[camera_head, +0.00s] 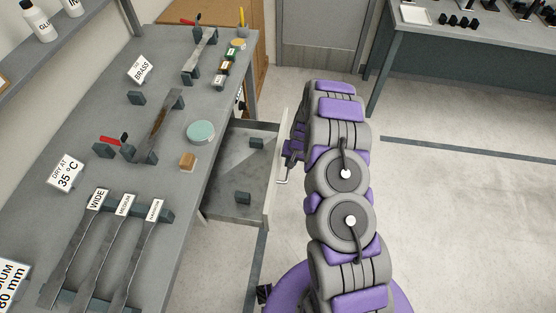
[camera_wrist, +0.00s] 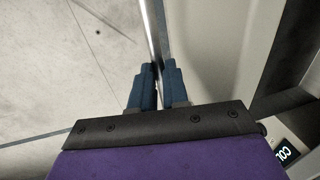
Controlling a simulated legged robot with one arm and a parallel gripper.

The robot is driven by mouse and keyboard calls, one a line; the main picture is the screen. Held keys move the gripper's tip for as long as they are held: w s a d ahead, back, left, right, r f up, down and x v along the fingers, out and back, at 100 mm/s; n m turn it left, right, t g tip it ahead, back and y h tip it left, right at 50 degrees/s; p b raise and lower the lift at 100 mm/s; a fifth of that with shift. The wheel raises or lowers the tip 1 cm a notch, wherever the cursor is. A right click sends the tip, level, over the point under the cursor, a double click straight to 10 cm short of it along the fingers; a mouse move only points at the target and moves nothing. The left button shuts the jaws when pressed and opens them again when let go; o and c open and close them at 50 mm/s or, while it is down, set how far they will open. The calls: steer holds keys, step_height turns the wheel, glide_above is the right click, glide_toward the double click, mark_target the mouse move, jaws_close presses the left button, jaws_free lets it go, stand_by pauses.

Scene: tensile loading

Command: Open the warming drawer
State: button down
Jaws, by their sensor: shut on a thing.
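The warming drawer (camera_head: 228,207) is pulled out to the right from under the bench, and its grey inside shows from above. My gripper (camera_head: 290,150) is at the front panel, partly hidden by my arm in the head view. In the wrist view my gripper (camera_wrist: 158,72) has its blue fingers shut on the handle bar (camera_wrist: 152,30), with the pale panel (camera_wrist: 218,50) to the right.
The bench top (camera_head: 190,175) bears metal strips, a teal round lid (camera_head: 201,132), a wooden block (camera_head: 188,161), label cards and small holders. A second bench (camera_head: 450,60) stands at the back right. The floor (camera_head: 460,220) right of my arm is clear.

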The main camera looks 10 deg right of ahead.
steer(key=shift+s+d+f, duration=0.15)
steer(key=shift+s+d, duration=0.2)
steer(key=shift+d, duration=0.1)
steer(key=c, duration=1.1)
jaws_free()
steer(key=shift+w, duration=0.15)
steer(key=d+r, duration=0.1)
steer(key=r, duration=0.4)
steer(key=d+r+p, duration=0.1)
steer(key=r, duration=0.5)
steer(key=s+d+r+p, duration=0.1)
steer(key=r, duration=0.5)
steer(key=shift+r, duration=0.1)
